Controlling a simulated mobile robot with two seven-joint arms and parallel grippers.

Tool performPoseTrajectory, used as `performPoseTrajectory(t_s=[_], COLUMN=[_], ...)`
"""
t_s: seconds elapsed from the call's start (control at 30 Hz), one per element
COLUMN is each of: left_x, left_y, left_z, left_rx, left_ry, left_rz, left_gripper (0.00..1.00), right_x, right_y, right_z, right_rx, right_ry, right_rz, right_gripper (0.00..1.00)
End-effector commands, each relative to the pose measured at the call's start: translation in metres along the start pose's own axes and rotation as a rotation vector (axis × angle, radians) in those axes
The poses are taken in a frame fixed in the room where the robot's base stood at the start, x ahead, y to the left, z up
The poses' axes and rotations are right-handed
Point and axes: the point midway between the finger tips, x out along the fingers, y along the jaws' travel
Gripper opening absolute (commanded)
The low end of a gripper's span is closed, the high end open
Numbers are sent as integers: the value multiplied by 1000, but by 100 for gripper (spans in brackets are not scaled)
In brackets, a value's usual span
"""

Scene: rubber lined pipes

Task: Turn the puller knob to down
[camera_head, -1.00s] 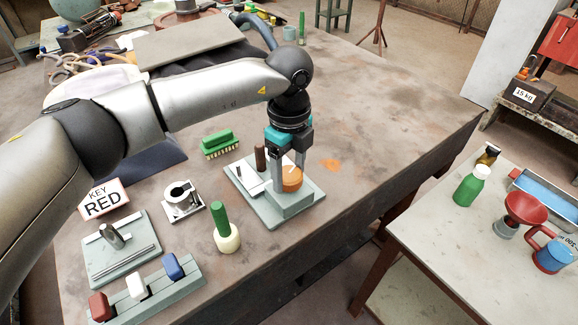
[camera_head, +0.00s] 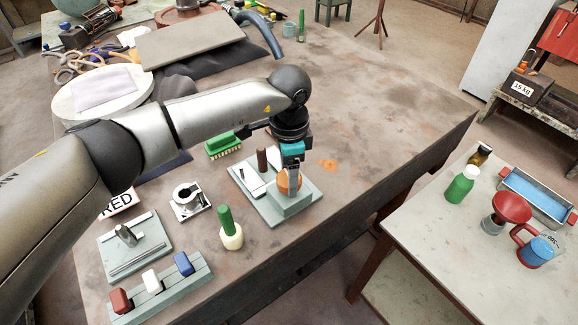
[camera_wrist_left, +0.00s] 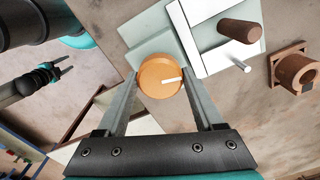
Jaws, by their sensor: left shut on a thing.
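The puller knob is a round orange disc (camera_head: 286,186) on a grey-green block on a base plate (camera_head: 263,212) on the workbench. My left gripper (camera_head: 292,184) points down over it from above, its fingers on either side of the knob. In the left wrist view the orange knob (camera_wrist_left: 160,77) sits between the two fingertips, and the gripper (camera_wrist_left: 160,84) is shut on it. A short white mark on the knob runs from near its centre to the right rim there. In the head view the fingers partly hide the knob. My right gripper (camera_wrist_left: 64,67) shows only at the left of the wrist view, fingers apart.
A brown upright peg (camera_head: 262,160) and a white plate stand beside the knob. The bench to the right of the knob is mostly clear.

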Motion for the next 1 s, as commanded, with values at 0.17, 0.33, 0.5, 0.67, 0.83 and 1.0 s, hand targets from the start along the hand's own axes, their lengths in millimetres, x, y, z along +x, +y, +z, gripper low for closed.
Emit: performPoseTrajectory(t_s=[0.17,0.33,0.5,0.67,0.83,1.0], left_x=[-5,-4,-3,-3,-2,-2], left_y=[-1,-1,-2,-2,-2,-2], left_z=[0,0,0,0,-1,-1], left_rx=[-117,-191,-233,-246,-247,-247], left_ry=[2,2,2,3,3,4], left_rz=[-2,-3,-5,-5,-5,-6], left_gripper=[13,13,13,13,13,13], right_x=[-18,-27,-32,-33,-32,-32], right_y=[0,0,1,1,1,1], right_z=[-2,-2,-3,-3,-3,-3], right_rx=[0,0,0,0,0,0], right_ry=[0,0,0,0,0,0], right_rz=[0,0,0,0,0,0], right_gripper=[50,50,50,50,50,50])
